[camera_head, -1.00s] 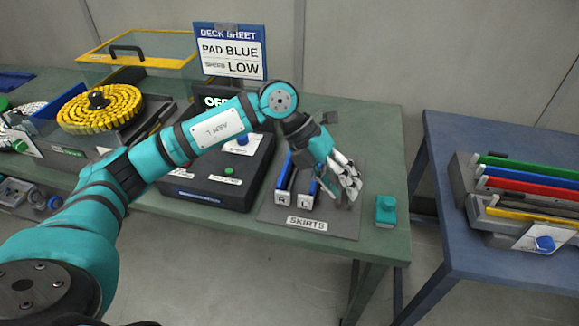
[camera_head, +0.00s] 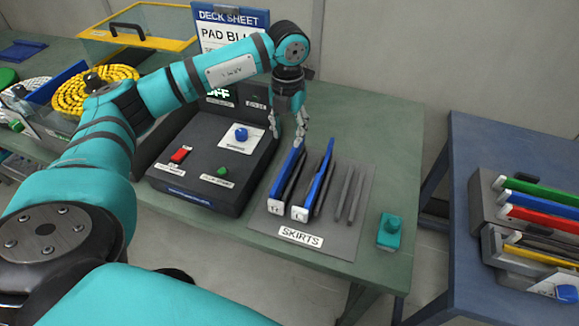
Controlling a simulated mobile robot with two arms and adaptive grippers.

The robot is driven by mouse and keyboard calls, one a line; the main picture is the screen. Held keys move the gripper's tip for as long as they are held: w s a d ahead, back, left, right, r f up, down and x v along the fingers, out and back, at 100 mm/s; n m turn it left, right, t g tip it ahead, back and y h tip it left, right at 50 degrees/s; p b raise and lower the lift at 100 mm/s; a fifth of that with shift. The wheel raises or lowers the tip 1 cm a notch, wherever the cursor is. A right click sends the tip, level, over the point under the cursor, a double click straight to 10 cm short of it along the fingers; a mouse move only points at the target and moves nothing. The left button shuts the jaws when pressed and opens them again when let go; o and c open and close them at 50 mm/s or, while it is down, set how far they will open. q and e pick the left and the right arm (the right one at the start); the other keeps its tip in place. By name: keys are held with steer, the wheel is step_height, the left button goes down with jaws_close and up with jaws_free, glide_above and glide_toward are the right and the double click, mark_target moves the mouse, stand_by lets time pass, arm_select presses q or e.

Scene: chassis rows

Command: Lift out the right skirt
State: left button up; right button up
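Two blue skirts with white end blocks lie side by side on the grey skirts mat (camera_head: 262,224). The right skirt (camera_head: 290,170), whose label read R a second ago, is the one on the left of the picture. The left skirt (camera_head: 322,180), labelled L, lies just right of it. My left gripper (camera_head: 288,132) points down at the far end of the right skirt. Its fingers are apart with a gap between them, and nothing shows held. Whether a finger touches the skirt is unclear. My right gripper is out of view.
A dark control box (camera_head: 215,160) with blue, red and green controls stands close left. A teal block (camera_head: 390,231) sits right of the mat. Empty slots (camera_head: 350,193) lie right of the skirts. A blue table (camera_head: 470,150) holds racks of coloured bars beyond a gap.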

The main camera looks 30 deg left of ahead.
arm_select(q)
steer(key=p, duration=0.1)
glide_above(287, 161)
steer(key=f, duration=0.5)
steer(key=shift+s+d+f, duration=0.15)
steer(key=shift+d+f, duration=0.1)
steer(key=shift+d, duration=0.05)
step_height(287, 161, down, 2)
steer(key=shift+p, duration=0.3)
steer(key=shift+f, duration=0.35)
steer(key=f, duration=0.1)
steer(key=f+p, duration=0.1)
steer(key=f, duration=0.1)
steer(key=shift+a+f+p, duration=0.25)
steer(key=shift+f+p, duration=0.1)
steer(key=shift+p, duration=0.05)
steer(key=shift+f, duration=0.35)
steer(key=c, duration=0.7)
steer(key=shift+w, duration=0.2)
jaws_close()
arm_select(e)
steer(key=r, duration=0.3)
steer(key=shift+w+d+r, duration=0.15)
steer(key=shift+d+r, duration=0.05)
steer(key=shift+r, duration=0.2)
